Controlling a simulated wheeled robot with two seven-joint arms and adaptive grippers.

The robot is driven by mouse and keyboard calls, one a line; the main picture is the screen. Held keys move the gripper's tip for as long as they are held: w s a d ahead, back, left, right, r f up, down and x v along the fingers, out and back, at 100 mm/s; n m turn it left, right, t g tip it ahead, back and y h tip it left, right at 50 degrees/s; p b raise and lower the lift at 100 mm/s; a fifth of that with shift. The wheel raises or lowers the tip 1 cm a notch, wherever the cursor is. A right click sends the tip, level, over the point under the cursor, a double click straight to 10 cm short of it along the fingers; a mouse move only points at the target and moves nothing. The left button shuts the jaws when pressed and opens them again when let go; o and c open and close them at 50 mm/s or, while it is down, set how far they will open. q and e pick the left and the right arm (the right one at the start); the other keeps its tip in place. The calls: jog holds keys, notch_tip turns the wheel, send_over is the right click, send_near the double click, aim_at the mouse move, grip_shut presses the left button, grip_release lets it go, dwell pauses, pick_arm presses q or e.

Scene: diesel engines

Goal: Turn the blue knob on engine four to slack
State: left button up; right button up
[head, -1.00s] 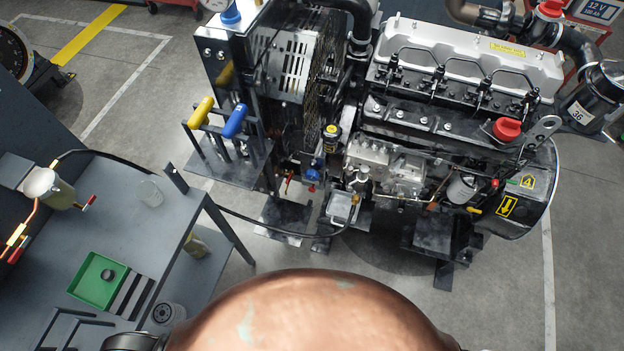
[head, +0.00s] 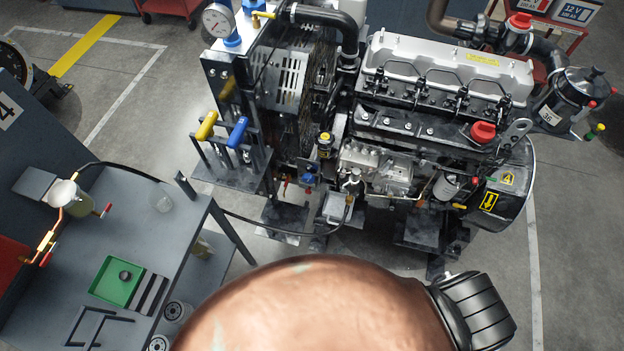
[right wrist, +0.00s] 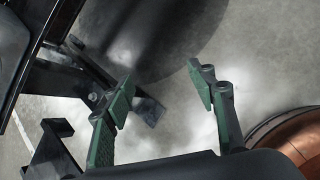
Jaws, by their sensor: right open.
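The engine (head: 440,110) with a yellow "4" label stands beyond me in the head view. A small blue part (head: 309,179), possibly the blue knob, shows low at its front, beside small red parts. Its setting is too small to tell. A blue handle (head: 237,132) stands on a lever at the left stand, beside a yellow handle (head: 206,125). My right gripper (right wrist: 162,84) is open and empty in the right wrist view, its green-padded fingers above the floor. No knob shows between them. My left gripper is not in view.
A grey bench (head: 135,215) at the left holds a green tray (head: 104,293) and a jar-like vessel (head: 67,198). A black hose runs from the bench towards the engine. A pressure gauge (head: 217,20) stands at the upper left.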

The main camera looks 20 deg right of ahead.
jog(key=w+a+r+n+t+h+p, duration=0.1)
jog(key=w+a+r+n+t, duration=0.15)
jog(key=w+r, duration=0.45)
jog(key=w+a+r+n+t+h+p, duration=0.1)
jog(key=w+a+r+n+t, duration=0.25)
jog(key=r, duration=0.55)
jog(key=n+t+h+p, duration=0.1)
jog(key=n+t+p, duration=0.1)
jog(key=t, duration=0.3)
send_near(308, 182)
jog(key=x, duration=1)
jog(key=shift+r+b, duration=0.15)
jog(key=shift+b, duration=0.2)
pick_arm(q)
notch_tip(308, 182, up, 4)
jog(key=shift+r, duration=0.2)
pick_arm(e)
jog(key=shift+a, duration=0.1)
jog(key=shift+c, duration=0.5)
jog(key=c, duration=1.1)
jog(key=shift+o, duration=0.2)
jog(key=n, duration=0.3)
jog(key=shift+p, duration=0.35)
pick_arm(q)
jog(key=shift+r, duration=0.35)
pick_arm(e)
jog(key=shift+n, duration=0.3)
